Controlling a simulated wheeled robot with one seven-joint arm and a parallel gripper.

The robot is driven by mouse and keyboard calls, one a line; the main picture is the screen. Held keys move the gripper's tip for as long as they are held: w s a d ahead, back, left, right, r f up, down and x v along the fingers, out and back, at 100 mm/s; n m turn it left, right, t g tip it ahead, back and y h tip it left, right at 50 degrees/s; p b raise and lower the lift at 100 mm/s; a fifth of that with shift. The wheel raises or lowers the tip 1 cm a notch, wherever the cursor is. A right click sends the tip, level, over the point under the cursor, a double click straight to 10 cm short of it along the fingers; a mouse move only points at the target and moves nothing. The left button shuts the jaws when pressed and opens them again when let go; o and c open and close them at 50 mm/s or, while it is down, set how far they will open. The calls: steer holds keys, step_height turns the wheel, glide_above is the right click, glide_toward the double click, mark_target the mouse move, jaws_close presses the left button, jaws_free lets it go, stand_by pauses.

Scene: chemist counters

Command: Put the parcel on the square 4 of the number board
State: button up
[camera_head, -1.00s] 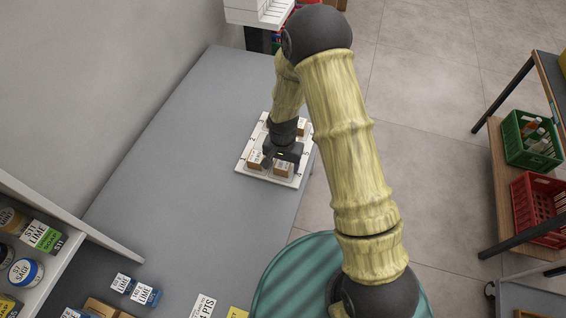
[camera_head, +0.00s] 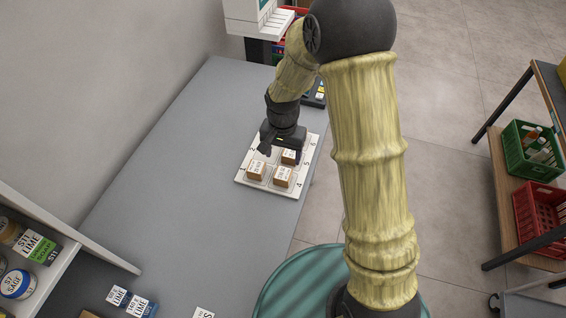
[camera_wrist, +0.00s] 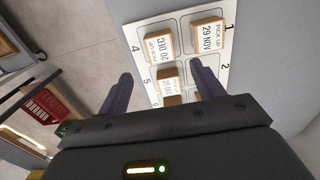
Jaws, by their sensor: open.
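The white number board (camera_head: 244,182) lies on the grey counter. A small brown parcel with a white label (camera_head: 283,176) sits on square 4; in the wrist view this parcel (camera_wrist: 160,46) reads "20 DEC". Another parcel (camera_head: 256,170) sits on square 1 and reads "29 NOV" in the wrist view (camera_wrist: 208,38). A third parcel (camera_head: 290,156) is on square 5. One more parcel (camera_wrist: 173,100) is partly hidden behind my gripper. My gripper (camera_head: 277,147) is open and empty above the far part of the board, apart from the parcel on square 4. Square 2 looks bare.
A white device (camera_head: 255,20) stands at the counter's far end. A shelf with jars and boxes (camera_head: 38,245) is at the lower left. Blue-labelled boxes (camera_head: 130,302) stand at the near edge. Green (camera_head: 532,150) and red (camera_head: 540,208) crates sit on a rack to the right.

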steer(key=shift+r, duration=0.8)
steer(key=shift+d, duration=0.1)
steer(key=s+d+r+n+t, duration=0.2)
steer(key=s+d+r+n, duration=0.2)
steer(key=s+d+r, duration=0.4)
steer(key=s+d, duration=0.4)
steer(key=d, duration=0.1)
steer(key=shift+s+d+r+t, duration=0.2)
steer(key=shift+s+r+t, duration=0.05)
steer(key=shift+r+t, duration=0.1)
